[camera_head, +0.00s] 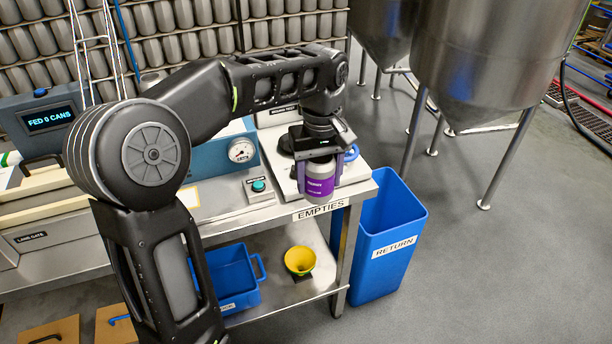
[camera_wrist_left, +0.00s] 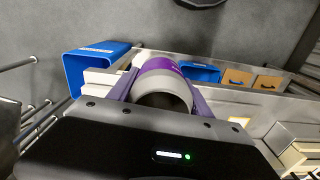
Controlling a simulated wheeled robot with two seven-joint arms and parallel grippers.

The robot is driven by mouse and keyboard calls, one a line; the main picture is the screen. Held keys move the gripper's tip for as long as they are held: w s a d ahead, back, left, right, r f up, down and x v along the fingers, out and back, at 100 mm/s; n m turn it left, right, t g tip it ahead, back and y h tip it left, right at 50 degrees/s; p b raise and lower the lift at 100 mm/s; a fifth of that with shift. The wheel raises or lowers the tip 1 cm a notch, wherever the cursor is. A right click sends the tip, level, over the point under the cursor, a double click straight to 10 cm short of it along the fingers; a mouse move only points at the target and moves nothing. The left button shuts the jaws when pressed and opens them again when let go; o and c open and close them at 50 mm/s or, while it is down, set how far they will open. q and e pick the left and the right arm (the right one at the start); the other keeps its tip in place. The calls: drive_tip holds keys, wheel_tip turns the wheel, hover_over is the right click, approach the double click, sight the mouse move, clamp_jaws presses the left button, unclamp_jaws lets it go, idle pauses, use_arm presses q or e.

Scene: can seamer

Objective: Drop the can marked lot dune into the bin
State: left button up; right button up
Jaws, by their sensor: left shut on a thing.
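My left gripper (camera_head: 319,163) is shut on a silver can with a purple label (camera_head: 319,188). The label's words are too small to read, so I cannot tell if it says lot dune. The can is upright near the table's right corner, by the EMPTIES sign (camera_head: 320,211). In the left wrist view the can (camera_wrist_left: 164,84) sits between the purple fingers (camera_wrist_left: 160,98). My right gripper is not in view.
A steel table (camera_head: 225,208) carries a blue machine with a gauge (camera_head: 242,152) and a green button box (camera_head: 259,187). On its lower shelf are a smaller blue bin (camera_head: 240,290) and a yellow funnel (camera_head: 300,261). Steel tanks (camera_head: 480,60) stand behind the RETURN bin.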

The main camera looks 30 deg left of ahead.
use_arm(q)
drive_tip(key=w+d+f+m, duration=0.5)
drive_tip(key=d+f+m, duration=0.5)
drive_tip(key=d, duration=0.1)
drive_tip(key=shift+w+f, duration=0.2)
drive_tip(key=shift+f, duration=0.1)
drive_tip(key=shift+w, duration=0.1)
